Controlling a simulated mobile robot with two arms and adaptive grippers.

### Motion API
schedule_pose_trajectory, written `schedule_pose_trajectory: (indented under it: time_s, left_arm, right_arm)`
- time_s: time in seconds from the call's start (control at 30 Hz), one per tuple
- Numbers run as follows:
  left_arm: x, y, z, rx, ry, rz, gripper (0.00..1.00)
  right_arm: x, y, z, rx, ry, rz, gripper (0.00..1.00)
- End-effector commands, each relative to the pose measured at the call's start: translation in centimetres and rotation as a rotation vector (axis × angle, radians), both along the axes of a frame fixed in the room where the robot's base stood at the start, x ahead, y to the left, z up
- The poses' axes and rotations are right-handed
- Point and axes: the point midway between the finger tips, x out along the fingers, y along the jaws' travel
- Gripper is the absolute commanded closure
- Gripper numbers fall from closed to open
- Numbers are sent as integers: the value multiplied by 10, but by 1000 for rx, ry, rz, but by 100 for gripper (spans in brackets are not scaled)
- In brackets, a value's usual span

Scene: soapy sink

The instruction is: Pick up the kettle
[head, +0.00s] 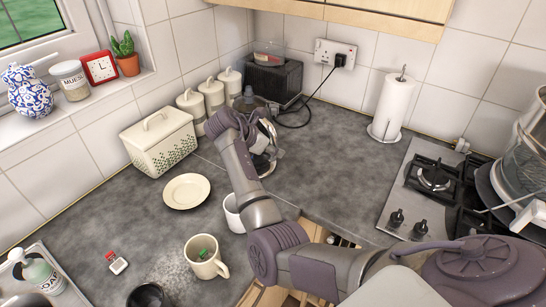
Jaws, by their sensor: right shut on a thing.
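The kettle (264,162) is a shiny metal shape at the back of the worktop, in front of the black appliance. My right arm reaches across the worktop to it and hides much of it. My right gripper (258,117) is at the kettle's upper part and is shut on it. The fingertips are small and partly hidden, and I cannot tell whether the kettle is off the worktop. My left gripper is not in view.
White canisters (211,95) and a bread bin (161,141) stand left of the kettle. A black appliance (274,82) is behind it, with a cable from the wall socket (335,54). A plate (187,191) and mugs (205,257) are in front. The worktop right of the kettle is clear towards the hob (433,188).

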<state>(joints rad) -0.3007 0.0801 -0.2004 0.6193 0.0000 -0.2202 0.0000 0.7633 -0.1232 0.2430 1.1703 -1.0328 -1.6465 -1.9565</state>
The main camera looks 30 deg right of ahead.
Motion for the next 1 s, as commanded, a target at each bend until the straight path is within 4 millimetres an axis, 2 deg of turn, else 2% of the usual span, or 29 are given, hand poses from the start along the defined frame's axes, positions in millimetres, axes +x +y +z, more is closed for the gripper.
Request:
schedule_pose_trajectory:
  time_s: [0.03,0.17,0.6,0.8,1.0]
  left_arm:
    - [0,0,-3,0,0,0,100]
    - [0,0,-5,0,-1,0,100]
    - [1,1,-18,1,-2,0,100]
    - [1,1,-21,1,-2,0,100]
    - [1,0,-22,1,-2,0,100]
  right_arm:
    - [3,-1,11,-7,-19,-1,100]
    - [-10,-11,20,-7,-17,-4,100]
    - [-68,-57,63,-9,-16,-4,100]
    - [-84,-69,76,-7,-14,-2,100]
    - [-90,-73,81,-6,-12,-1,100]
